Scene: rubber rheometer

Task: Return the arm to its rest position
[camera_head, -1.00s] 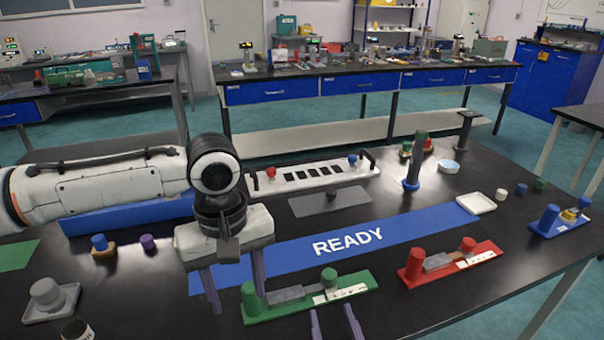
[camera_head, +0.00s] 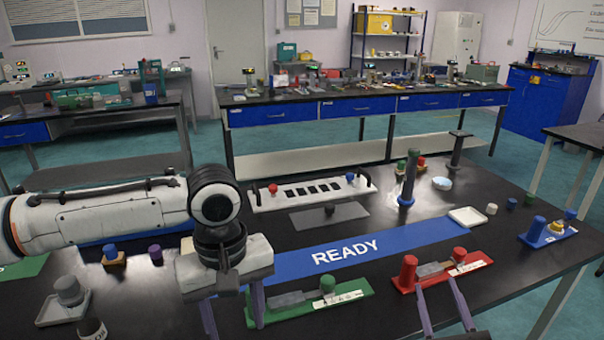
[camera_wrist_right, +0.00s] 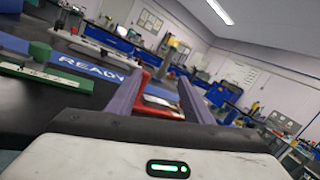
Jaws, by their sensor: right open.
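My right gripper (camera_head: 437,284) is open and empty at the lower right of the head view. Its fingers point away from me, in front of the red fixture (camera_head: 440,269). In the right wrist view its two fingers (camera_wrist_right: 164,88) stand apart with the red fixture (camera_wrist_right: 157,108) seen between them. I cannot tell how high it is above the table. My left arm comes in from the left. My left gripper (camera_head: 233,322) points down with its fingers apart and nothing seen between them, just left of the green fixture (camera_head: 310,304).
A blue READY strip (camera_head: 400,236) crosses the black table. A white panel (camera_head: 312,191) with dark slots is behind it. A blue-based post (camera_head: 408,182), a white tray (camera_head: 467,216) and a blue fixture (camera_head: 545,232) stand to the right. Blue and purple knobs are at left.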

